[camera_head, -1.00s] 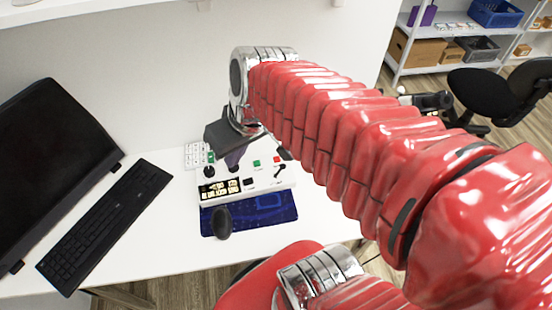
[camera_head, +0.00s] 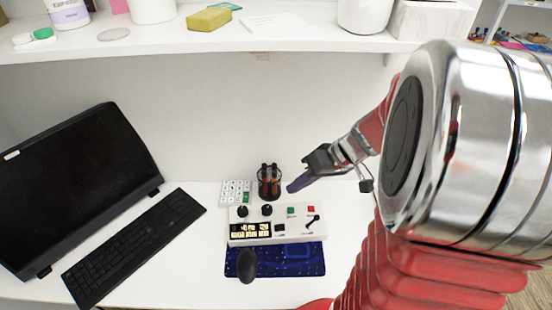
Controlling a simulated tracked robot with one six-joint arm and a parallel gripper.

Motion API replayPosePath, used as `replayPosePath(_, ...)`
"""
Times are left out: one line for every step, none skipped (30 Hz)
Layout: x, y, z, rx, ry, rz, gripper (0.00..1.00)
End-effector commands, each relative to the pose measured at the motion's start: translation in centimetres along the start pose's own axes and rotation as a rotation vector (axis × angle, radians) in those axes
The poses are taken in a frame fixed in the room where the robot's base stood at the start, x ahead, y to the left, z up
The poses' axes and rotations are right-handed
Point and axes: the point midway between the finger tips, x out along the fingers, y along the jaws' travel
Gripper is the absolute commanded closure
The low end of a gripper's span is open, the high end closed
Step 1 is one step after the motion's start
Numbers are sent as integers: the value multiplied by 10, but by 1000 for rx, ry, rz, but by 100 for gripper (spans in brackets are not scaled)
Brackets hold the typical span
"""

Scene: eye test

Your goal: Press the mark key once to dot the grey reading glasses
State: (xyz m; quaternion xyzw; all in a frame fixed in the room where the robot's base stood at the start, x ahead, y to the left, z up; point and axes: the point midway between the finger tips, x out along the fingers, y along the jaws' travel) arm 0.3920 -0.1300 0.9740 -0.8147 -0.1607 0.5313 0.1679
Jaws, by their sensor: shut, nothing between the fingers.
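A white control box (camera_head: 276,238) stands on the desk. It has two black knobs, a green key (camera_head: 291,211), a red key (camera_head: 310,209), a black key (camera_head: 279,227), a small lever (camera_head: 313,221) and a dark panel (camera_head: 250,229) with pale pictures. I cannot tell which key is the mark key, nor make out grey reading glasses.
A black pen cup (camera_head: 268,186) stands behind the box, left of my fingers. A white patterned card (camera_head: 234,190) lies beside it. A dark blue mat (camera_head: 301,261) and a black mouse (camera_head: 247,265) are in front. A monitor (camera_head: 75,185) and keyboard (camera_head: 135,246) stand left; a shelf (camera_head: 205,40) hangs above.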

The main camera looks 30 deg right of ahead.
Motion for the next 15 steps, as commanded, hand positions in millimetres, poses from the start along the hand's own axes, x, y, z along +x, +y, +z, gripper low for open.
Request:
replayPosePath(1,12,0,14,18,-11,100)
replayPosePath(1,18,-1,17,31,-19,100)
replayPosePath(2,26,-2,21,48,-27,100)
replayPosePath(2,33,-2,24,61,-32,100)
replayPosePath(2,39,-3,27,75,-38,100)
replayPosePath(2,48,-4,30,94,-44,100)
replayPosePath(2,54,-4,33,108,-48,100)
replayPosePath(2,60,-4,34,121,-51,100)
replayPosePath(2,67,-4,37,138,-55,100)
replayPosePath(1,72,-4,38,149,-56,100)
replayPosePath(1,76,-4,40,159,-57,100)
replayPosePath(1,81,-4,40,170,-59,100)
replayPosePath(1,84,-4,41,178,-59,100)
replayPosePath(1,87,-4,41,184,-59,100)
replayPosePath(1,89,-4,41,190,-60,100)
